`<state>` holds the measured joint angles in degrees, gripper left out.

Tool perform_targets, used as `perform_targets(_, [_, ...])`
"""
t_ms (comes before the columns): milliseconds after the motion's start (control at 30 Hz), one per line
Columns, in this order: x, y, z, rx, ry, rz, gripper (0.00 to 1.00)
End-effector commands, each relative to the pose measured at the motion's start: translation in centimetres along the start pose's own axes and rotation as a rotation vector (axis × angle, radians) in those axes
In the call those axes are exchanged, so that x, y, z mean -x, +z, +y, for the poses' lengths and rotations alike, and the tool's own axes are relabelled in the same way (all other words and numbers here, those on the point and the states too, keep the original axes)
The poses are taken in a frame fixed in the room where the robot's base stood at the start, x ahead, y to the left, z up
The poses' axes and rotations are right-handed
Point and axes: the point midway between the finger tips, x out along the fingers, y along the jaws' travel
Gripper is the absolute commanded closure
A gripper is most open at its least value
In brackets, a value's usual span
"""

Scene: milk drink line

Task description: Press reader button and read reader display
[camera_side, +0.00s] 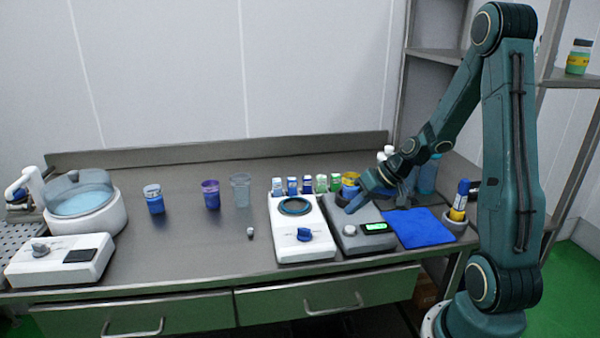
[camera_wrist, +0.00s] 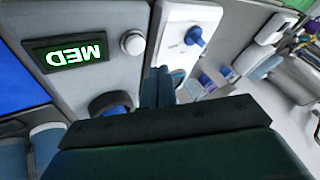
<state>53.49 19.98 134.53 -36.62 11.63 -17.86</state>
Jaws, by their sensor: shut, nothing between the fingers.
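The reader is a grey box (camera_side: 363,243) with a lit green display (camera_side: 376,227) and a pale round button (camera_side: 349,230). In the wrist view the display (camera_wrist: 68,54) is upside down in the picture and reads MED. The button (camera_wrist: 133,43) shows uncovered in that view. My gripper (camera_side: 350,208) is shut and empty, low over the back of the reader, behind the button. Its fingers (camera_wrist: 158,74) show end-on in the wrist view, apart from the button in the picture. A dark round holder (camera_wrist: 110,104) lies beside the fingers.
A white device (camera_side: 304,247) with a blue knob stands close left of the reader. A blue cloth (camera_side: 418,228) lies to the right. Several small capped bottles (camera_side: 307,185) line the back. The bench between the cups (camera_side: 211,194) and its front edge is mostly clear.

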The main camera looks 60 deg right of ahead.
Motion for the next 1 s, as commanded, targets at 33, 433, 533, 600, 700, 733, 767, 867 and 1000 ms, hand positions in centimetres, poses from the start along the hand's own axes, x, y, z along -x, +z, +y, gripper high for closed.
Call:
perform_targets(33, [0.3, -0.2, -0.1, 0.001, 0.001, 0.003, 1.0])
perform_targets(433, [1.9, -1.0, -1.0, 0.001, 0.0, 0.001, 1.0])
perform_targets(533, [1.9, -1.0, -1.0, 0.0, 0.0, 0.001, 1.0])
perform_targets(600, [1.8, -1.0, -1.0, 0.0, 0.0, 0.001, 1.0])
perform_targets(700, [1.8, -1.0, -1.0, 0.0, 0.0, 0.001, 1.0])
perform_targets(733, [1.8, -1.0, -1.0, 0.0, 0.0, 0.001, 1.0])
perform_targets(767, [1.8, -1.0, -1.0, 0.0, 0.0, 0.001, 1.0])
perform_targets(867, [1.8, -1.0, -1.0, 0.0, 0.0, 0.001, 1.0])
perform_targets(1000, [1.8, -1.0, -1.0, 0.001, 0.0, 0.001, 1.0])
